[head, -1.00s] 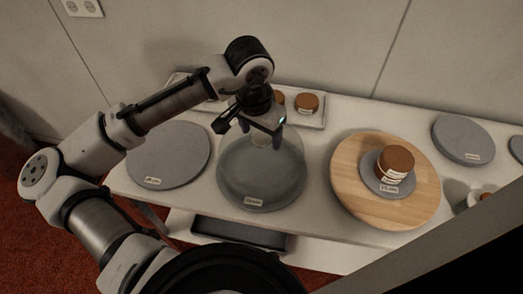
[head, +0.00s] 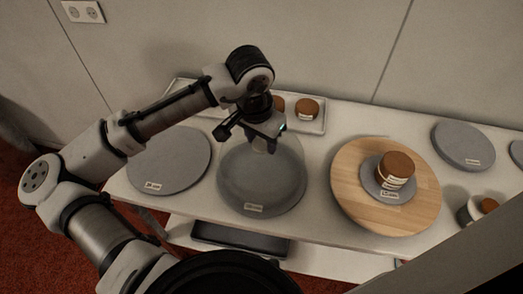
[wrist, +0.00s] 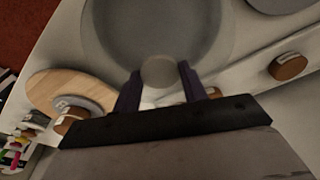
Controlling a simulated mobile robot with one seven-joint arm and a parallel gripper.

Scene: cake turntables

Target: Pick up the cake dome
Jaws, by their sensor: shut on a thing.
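The clear cake dome (head: 291,160) is see-through and stands upright over a grey round turntable (head: 254,208) in the middle of the head view. Whether its rim touches the turntable I cannot tell. My gripper (head: 263,149) is above the dome, with its fingers at the knob on top. In the wrist view the round knob (wrist: 158,72) lies between the two dark fingertips of my gripper (wrist: 159,78), and the dome spreads out beyond it. My gripper is shut on the knob. The fingers hide most of the knob in the head view.
A bare grey disc (head: 168,160) lies left of the dome. A white tray (head: 318,126) with brown-topped jars lies behind. Another grey disc (head: 463,144) is at far right.

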